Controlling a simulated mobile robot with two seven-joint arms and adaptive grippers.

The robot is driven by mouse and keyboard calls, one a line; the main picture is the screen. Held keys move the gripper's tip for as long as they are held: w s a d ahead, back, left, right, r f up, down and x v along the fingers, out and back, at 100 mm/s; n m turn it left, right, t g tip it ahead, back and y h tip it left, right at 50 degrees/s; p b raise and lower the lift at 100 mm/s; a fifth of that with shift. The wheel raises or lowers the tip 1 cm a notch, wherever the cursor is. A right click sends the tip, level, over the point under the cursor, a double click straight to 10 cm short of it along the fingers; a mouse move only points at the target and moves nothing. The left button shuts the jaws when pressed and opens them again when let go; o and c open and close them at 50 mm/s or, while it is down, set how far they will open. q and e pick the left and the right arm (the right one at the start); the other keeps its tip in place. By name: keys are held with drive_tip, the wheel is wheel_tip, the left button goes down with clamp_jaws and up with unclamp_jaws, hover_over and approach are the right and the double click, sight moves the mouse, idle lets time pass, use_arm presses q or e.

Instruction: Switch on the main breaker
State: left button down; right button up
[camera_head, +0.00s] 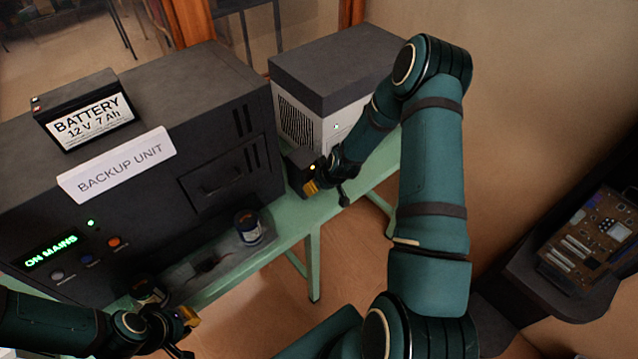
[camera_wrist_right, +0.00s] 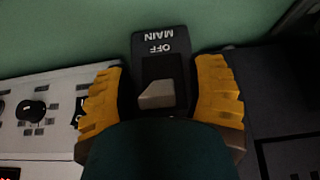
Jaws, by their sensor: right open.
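The main breaker (camera_wrist_right: 153,54) is a black plate marked MAIN and OFF, upside down in the right wrist view, with a grey lever (camera_wrist_right: 158,95). In the head view a small dark box (camera_head: 300,160), apparently the breaker, sits on the green bench between the backup unit and the grey-white box. My right gripper (camera_wrist_right: 160,100) is open, its yellow fingers on either side of the lever; contact cannot be told. It also shows in the head view (camera_head: 325,182), partly hiding the breaker. My left gripper (camera_head: 187,333) is open and empty at the lower left.
The black backup unit (camera_head: 225,95) shows ON MAINS in green and carries a battery (camera_head: 85,105). The grey-white box (camera_head: 330,70) stands behind the breaker. A component board (camera_head: 595,240) is at the right.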

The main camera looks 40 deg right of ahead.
drive_tip(key=v, duration=1.1)
drive_tip(key=shift+r, duration=0.3)
drive_tip(key=shift+s+a, duration=0.1)
drive_tip(key=shift+s, duration=0.05)
